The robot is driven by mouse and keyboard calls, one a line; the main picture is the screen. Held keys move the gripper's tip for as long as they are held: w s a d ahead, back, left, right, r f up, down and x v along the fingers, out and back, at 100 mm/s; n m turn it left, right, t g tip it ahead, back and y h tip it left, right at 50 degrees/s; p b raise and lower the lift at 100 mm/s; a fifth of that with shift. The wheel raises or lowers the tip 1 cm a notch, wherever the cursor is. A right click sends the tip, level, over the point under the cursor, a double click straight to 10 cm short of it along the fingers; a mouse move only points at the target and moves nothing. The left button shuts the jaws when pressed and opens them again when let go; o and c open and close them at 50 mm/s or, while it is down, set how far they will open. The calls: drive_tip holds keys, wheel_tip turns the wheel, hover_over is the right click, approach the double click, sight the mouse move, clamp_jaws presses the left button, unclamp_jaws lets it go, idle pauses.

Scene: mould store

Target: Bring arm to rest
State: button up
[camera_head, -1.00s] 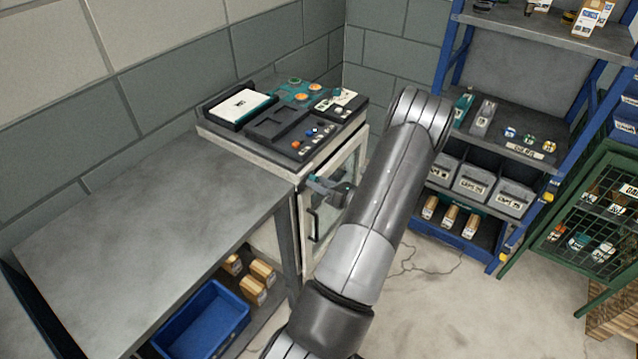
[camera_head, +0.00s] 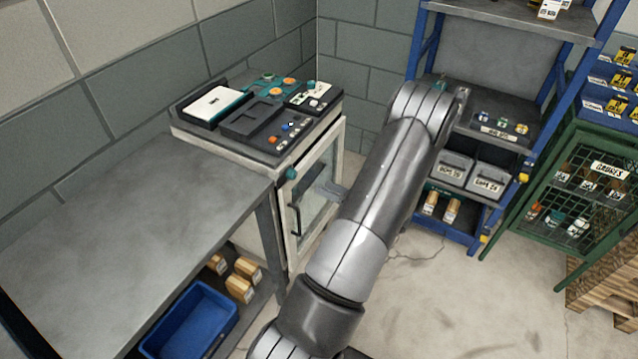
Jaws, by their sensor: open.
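My arm rises from the bottom centre and bends at a grey joint near the blue shelving. Only a small grey part of my gripper (camera_head: 333,191) shows at the arm's left edge, in front of the glass door of the cabinet. The rest of it is hidden behind the arm. I see nothing held in it. The cabinet's pale-framed door (camera_head: 318,192) has a dark upright handle (camera_head: 296,221) and a teal piece (camera_head: 290,174) at its upper left corner.
A grey workbench (camera_head: 130,215) stands at left, with a blue bin (camera_head: 190,322) and wooden blocks (camera_head: 241,287) below. A dark tray (camera_head: 250,121) with parts tops the cabinet. Blue shelving (camera_head: 415,45) and a green mesh cage (camera_head: 540,190) stand right. Floor is clear right of my arm.

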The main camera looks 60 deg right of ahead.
drive_tip(key=w+a+r+n+g+y, duration=0.4)
drive_tip(key=w+a+r+n, duration=0.2)
drive_tip(key=w+a+n, duration=0.15)
drive_tip(key=w+a+r+n+g+y, duration=0.3)
drive_tip(key=w+a+r+n+y, duration=0.25)
drive_tip(key=a, duration=0.35)
drive_tip(key=w+a+r+n+g+h, duration=0.1)
drive_tip(key=a+r+n+g, duration=0.4)
drive_tip(key=a, duration=0.4)
drive_tip(key=a+r+n+g+h, duration=0.1)
drive_tip(key=a+r+n+g, duration=0.2)
drive_tip(key=a+n, duration=0.45)
drive_tip(key=s+a+r+n+t+h, duration=0.1)
drive_tip(key=s+a+r+n+h, duration=0.2)
drive_tip(key=a+n, duration=0.4)
drive_tip(key=s+a+r+n+t+h, duration=0.1)
drive_tip(key=s+a+r+n+h, duration=0.3)
drive_tip(key=n, duration=0.5)
drive_tip(key=s+a+r, duration=0.2)
drive_tip(key=a+r, duration=0.1)
drive_tip(key=shift+t, duration=0.3)
